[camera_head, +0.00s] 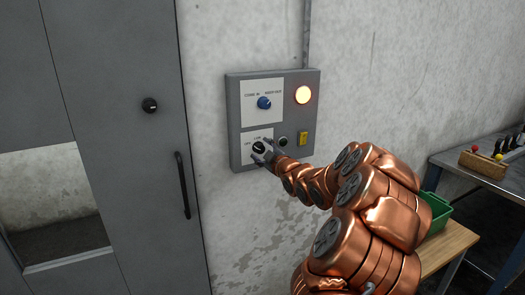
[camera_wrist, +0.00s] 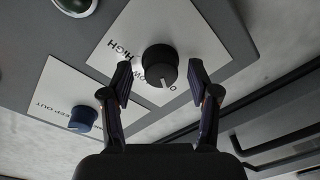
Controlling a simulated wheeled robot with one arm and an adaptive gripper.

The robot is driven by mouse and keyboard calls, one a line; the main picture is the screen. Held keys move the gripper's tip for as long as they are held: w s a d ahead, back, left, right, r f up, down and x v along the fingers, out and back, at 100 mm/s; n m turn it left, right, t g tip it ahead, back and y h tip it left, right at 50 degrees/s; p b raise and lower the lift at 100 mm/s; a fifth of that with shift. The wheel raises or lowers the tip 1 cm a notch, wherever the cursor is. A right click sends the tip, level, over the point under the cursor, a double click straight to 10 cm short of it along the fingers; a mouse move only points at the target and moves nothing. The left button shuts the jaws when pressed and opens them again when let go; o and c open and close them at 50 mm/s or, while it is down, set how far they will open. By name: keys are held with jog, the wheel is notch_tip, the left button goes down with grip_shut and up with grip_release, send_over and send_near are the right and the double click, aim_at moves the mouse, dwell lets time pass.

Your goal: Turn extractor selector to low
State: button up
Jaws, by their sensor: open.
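The extractor selector is a black knob (camera_head: 259,147) on the lower white label plate of a grey wall panel (camera_head: 236,120). In the wrist view the knob (camera_wrist: 158,62) sits beside the printed words LOW and HIGH, with a partly covered word beginning with O. Its white pointer line faces the O word, at the bottom of the knob in this view. My gripper (camera_head: 268,152) is at the panel in front of the knob. In the wrist view my gripper (camera_wrist: 160,75) is open, one finger on each side of the knob, with gaps showing.
A blue knob (camera_head: 264,102) marked COME IN and KEEP OUT is above the selector. A lit round lamp (camera_head: 303,95), a yellow switch (camera_head: 303,138) and a small round green button (camera_head: 283,141) are to the right. A grey door (camera_head: 140,150) stands left.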

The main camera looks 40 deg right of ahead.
jog(key=c, duration=1.2)
jog(key=shift+o, duration=0.2)
jog(key=shift+m, duration=0.4)
jog(key=m+p, duration=0.1)
jog(key=m, duration=0.3)
jog(key=shift+m, duration=0.4)
jog(key=m+p, duration=0.1)
jog(key=m, duration=0.5)
jog(key=shift+f+h, duration=0.1)
jog(key=shift+h, duration=0.3)
jog(key=shift+m, duration=0.4)
jog(key=o, duration=1.2)
jog(key=shift+c, duration=0.2)
